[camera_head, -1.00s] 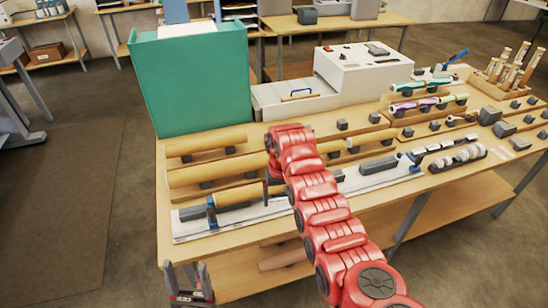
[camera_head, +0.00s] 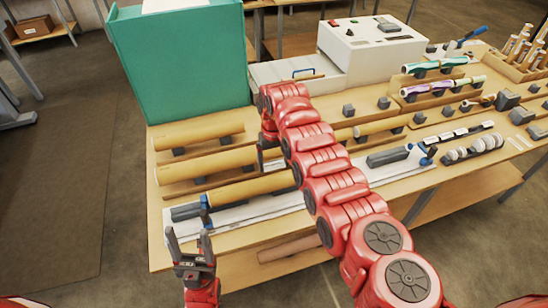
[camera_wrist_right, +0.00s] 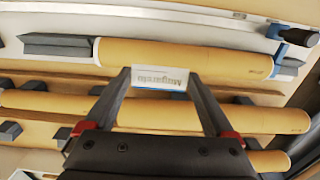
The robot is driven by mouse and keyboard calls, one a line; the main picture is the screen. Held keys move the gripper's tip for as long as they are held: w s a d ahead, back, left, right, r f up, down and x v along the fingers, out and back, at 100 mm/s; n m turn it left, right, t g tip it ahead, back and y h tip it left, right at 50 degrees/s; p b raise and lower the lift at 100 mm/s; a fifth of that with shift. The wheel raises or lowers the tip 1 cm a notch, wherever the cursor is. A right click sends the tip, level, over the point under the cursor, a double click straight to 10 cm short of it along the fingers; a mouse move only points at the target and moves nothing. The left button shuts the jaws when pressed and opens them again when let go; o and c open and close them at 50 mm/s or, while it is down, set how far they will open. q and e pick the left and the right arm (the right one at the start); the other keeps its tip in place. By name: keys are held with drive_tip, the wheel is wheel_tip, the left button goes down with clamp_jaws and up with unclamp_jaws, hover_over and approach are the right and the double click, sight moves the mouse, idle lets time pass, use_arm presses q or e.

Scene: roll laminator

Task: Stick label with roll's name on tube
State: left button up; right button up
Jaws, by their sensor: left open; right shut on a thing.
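My right gripper (camera_wrist_right: 160,85) is shut on a small white label (camera_wrist_right: 160,79). The label's printed name is upside down in the right wrist view and looks like "Magenta". Beyond the label lies a tan tube (camera_wrist_right: 195,58), which has small print near its right end. In the head view this tube (camera_head: 250,190) lies along the blue-and-grey holder at the table's front. My right gripper (camera_head: 262,155) is largely hidden by its own red arm, over the tubes. Whether the label touches the tube cannot be told. My left gripper (camera_head: 188,233) is open and empty, before the table's front edge.
More tan tubes (camera_head: 205,165) rest on grey supports behind the front tube. A green box (camera_head: 180,60) and a white laminator (camera_head: 370,50) stand at the back. Coloured rolls (camera_head: 430,85) and a row of white discs (camera_head: 473,148) are at the right.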

sight(274, 180)
wheel_tip(274, 180, down, 6)
drive_tip(key=b, duration=0.3)
drive_tip(key=shift+w+b, duration=0.1)
drive_tip(key=shift+b, duration=0.3)
drive_tip(key=shift+w+f, duration=0.1)
drive_tip(key=shift+f, duration=0.1)
drive_tip(key=shift+r, duration=0.1)
idle(0.4)
drive_tip(key=shift+s, duration=0.2)
idle(0.4)
drive_tip(key=o, duration=1)
